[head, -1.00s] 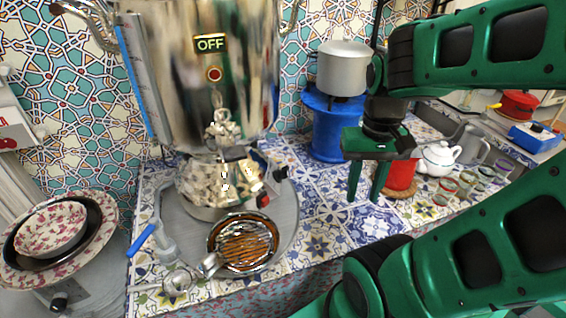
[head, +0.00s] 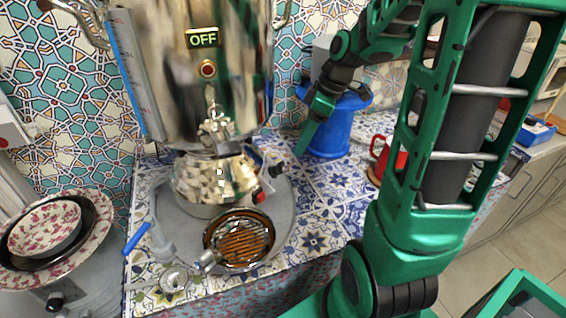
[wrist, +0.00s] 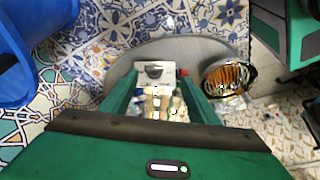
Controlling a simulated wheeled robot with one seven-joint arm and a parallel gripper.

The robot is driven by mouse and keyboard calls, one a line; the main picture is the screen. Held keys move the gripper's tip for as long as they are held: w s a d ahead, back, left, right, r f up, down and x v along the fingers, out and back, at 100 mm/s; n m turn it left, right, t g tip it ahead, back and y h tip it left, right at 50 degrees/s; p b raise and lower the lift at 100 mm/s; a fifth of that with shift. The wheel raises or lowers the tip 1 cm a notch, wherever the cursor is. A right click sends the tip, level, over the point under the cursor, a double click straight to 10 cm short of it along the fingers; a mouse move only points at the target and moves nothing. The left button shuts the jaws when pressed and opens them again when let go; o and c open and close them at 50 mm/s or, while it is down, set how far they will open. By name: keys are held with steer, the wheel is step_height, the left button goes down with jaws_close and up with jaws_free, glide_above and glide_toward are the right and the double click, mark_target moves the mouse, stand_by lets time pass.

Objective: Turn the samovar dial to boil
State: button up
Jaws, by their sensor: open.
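The shiny metal samovar (head: 190,75) stands on a round grey tray (head: 290,205) at the left of the head view. Its display (head: 203,38) reads OFF, with a round red light below. The dark dial (head: 276,169) is on the right side of its base. In the wrist view the dial (wrist: 153,70) sits on a pale panel, between and just beyond my finger ends. My gripper (head: 304,142) is open and empty, to the right of the dial. It also shows in the wrist view (wrist: 158,82). Contact with the dial cannot be told.
A strainer bowl (head: 239,240) stands in front of the samovar. A blue stand (head: 328,128) is behind my gripper, and a red mug (head: 388,155) is to the right, partly behind my arm. Floral bowls (head: 45,228) sit at the left.

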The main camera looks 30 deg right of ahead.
mark_target(282, 165)
steer(key=shift+n, duration=0.9)
steer(key=x, duration=0.4)
steer(key=w+x, duration=0.1)
steer(key=x, duration=0.2)
steer(key=w+x, duration=0.1)
steer(key=x, duration=0.3)
steer(key=shift+w+a, duration=0.15)
steer(key=shift+a, duration=0.05)
steer(key=c, duration=1)
